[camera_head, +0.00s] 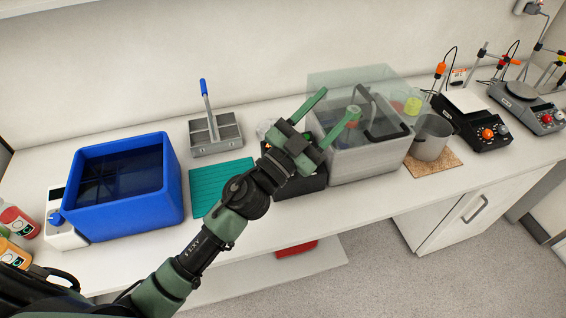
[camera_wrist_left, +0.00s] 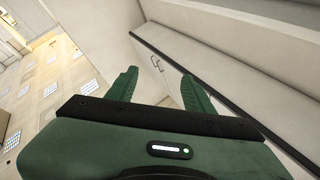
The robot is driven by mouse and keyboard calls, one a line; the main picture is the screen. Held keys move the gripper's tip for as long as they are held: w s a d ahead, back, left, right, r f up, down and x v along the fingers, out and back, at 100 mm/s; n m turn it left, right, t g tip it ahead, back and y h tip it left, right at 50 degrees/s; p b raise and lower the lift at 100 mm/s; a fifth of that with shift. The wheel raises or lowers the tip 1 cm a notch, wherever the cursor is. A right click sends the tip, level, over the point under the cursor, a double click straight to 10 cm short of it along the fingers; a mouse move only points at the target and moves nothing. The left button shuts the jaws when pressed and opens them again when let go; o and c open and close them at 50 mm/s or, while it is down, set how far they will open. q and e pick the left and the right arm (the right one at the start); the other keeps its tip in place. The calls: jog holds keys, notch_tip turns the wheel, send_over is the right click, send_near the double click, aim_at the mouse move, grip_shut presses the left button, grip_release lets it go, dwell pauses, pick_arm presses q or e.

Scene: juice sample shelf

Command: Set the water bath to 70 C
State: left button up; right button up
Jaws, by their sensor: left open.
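Two tubs could be the water bath, and I cannot tell which from the labels. A blue tub (camera_head: 182,190) with dark liquid stands at the left, with a white control box (camera_head: 66,236) bearing a blue knob (camera_head: 55,217) on its left side. A translucent grey tub (camera_head: 362,166) with a clear lid (camera_head: 345,82) stands right of the middle, with a black box (camera_head: 302,184) at its left side. My left gripper (camera_head: 338,103) is open and empty, in front of the clear-lidded tub in the head view, and hides part of the black box. No temperature reading is legible.
A grey divided caddy (camera_head: 216,142) and a green mat (camera_head: 208,188) lie between the tubs. A metal pot (camera_head: 430,140) stands on a cork mat (camera_head: 432,167) at the right. Stirrer units (camera_head: 488,134) and bottles (camera_head: 15,224) stand towards the bench ends.

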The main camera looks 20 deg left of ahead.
pick_arm(q)
jog(key=s+d+m+g+h, duration=0.2)
jog(key=d+m+g+h, duration=0.4)
jog(key=d+m+g, duration=0.3)
notch_tip(320, 180, down, 11)
jog(key=m+g+y, duration=0.4)
jog(key=g+y, duration=0.1)
jog(key=g, duration=0.2)
jog(key=w+a+f+n+g+y+p, duration=0.1)
jog(key=w+a+f+n+y, duration=0.15)
jog(key=a+y, duration=0.55)
jog(key=w+a+f+n+y, duration=0.2)
jog(key=a+f+n+y, duration=0.15)
jog(key=a, duration=0.85)
jog(key=shift+m, duration=0.5)
jog(key=p+x, duration=0.2)
jog(key=x, duration=0.4)
jog(key=shift+f+p, duration=0.1)
jog(key=shift+p, duration=0.2)
jog(key=shift+w+f, duration=0.1)
jog(key=shift+f, duration=0.5)
jog(key=shift+c, duration=0.3)
